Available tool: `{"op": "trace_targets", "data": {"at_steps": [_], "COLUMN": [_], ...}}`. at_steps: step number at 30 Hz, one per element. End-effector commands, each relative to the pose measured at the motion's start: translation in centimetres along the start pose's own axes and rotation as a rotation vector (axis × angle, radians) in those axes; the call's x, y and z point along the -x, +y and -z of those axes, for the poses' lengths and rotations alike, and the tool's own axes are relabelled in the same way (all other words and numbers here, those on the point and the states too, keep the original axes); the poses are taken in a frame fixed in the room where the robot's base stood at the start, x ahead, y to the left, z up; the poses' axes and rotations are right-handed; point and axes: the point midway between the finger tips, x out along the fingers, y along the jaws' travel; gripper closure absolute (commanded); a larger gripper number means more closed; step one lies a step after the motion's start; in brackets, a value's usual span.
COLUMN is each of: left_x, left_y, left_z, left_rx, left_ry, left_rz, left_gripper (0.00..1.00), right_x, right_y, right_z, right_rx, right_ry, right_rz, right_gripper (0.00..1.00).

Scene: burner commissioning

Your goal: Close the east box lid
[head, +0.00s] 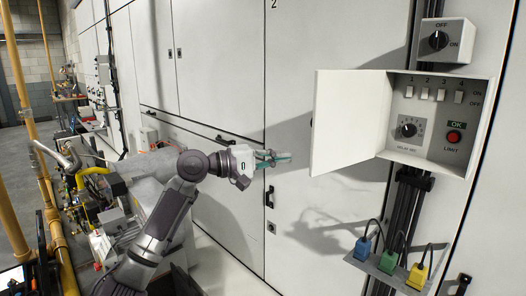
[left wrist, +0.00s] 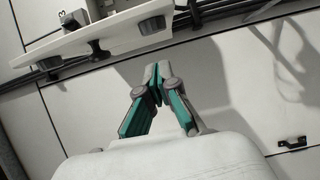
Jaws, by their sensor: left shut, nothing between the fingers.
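The box (head: 440,118) is mounted on the white cabinet wall at the right. Its white lid (head: 347,122) stands open, swung out to the left, so the switches, dial and red button inside show. My left gripper (head: 286,157) is shut and empty, just left of the lid's free edge and near its lower part. I cannot tell from the head view how far apart they are in depth. In the left wrist view the closed fingertips (left wrist: 158,75) point toward the wall. My right gripper is in neither view.
A rotary switch (head: 438,41) sits above the box. Below it, a small shelf (head: 388,272) holds blue, green and yellow plugs with black cables. Black conduits run down the wall behind. Yellow pipes (head: 17,75) and machinery stand at the left.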

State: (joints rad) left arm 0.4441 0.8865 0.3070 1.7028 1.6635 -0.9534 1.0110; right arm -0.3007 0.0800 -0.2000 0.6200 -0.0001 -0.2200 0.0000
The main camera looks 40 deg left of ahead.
Motion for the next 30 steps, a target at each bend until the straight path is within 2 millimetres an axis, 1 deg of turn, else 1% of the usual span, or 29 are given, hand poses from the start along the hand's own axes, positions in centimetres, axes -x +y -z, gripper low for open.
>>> {"op": "trace_targets", "data": {"at_steps": [1,4,7,12,16,26,30], "left_x": [-1.2,-2.9,-3.1,-3.4,-3.5,-3.6,-4.4], "left_y": [0.6,0.5,0.2,0.1,-0.1,-0.1,0.1], "left_z": [0.0,-0.3,-2.0,-3.5,-3.9,-3.9,-3.8], "left_rx": [0.002,0.0,-0.002,-0.002,-0.001,0.0,0.003], "left_ry": [-0.002,-0.002,-0.003,0.0,0.001,0.001,0.001], "left_rz": [-0.002,0.0,0.002,0.001,0.001,0.0,-0.002], "left_gripper": [1.0,1.0,1.0,1.0,1.0,1.0,1.0], "right_x": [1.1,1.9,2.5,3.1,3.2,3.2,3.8], "right_y": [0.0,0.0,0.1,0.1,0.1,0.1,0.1], "right_z": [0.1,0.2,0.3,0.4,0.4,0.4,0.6], "right_rx": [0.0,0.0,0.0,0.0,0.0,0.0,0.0], "right_ry": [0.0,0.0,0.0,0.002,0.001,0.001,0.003], "right_rz": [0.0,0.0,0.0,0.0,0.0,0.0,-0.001], "right_gripper": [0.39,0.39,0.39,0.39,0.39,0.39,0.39]}}
